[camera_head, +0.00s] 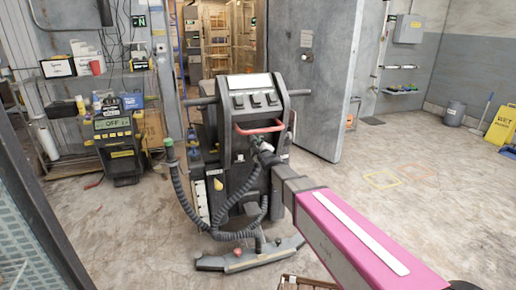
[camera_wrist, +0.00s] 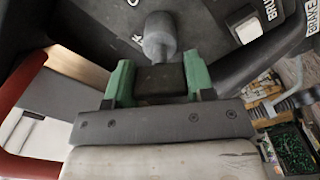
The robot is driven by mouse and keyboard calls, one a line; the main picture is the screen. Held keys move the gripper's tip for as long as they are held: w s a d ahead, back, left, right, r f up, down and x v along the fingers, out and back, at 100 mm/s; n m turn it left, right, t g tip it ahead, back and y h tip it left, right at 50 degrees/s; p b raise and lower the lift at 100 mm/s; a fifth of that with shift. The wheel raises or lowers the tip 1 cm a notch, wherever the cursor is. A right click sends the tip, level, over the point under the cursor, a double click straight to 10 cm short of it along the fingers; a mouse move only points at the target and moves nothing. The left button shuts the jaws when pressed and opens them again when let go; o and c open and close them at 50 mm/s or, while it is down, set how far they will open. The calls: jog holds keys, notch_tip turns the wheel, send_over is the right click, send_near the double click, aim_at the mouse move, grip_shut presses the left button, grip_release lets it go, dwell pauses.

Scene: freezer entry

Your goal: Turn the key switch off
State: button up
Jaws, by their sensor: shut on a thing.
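The key switch shows in the wrist view as a grey rounded barrel (camera_wrist: 159,36) on the dark panel, with a dark blocky key head (camera_wrist: 160,79) in front of it. My gripper (camera_wrist: 159,72) has its two green fingers on either side of the key head and is shut on it. In the head view my gripper (camera_head: 262,146) is at the machine's rear face, just under the red handle (camera_head: 258,128). The key is too small and covered to make out there. Panel lettering beside the barrel is only partly readable.
The dark floor machine (camera_head: 238,180) has hoses hanging at its left and a squeegee (camera_head: 250,256) low in front. The red bar (camera_wrist: 30,95) is close left of my gripper in the wrist view. A charger (camera_head: 118,140) reading OFF stands left.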

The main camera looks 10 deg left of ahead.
jog(key=n, duration=0.6)
jog(key=shift+n, duration=0.3)
dwell(0.5)
jog(key=o, duration=0.9)
jog(key=v, duration=1.1)
jog(key=shift+f, duration=0.1)
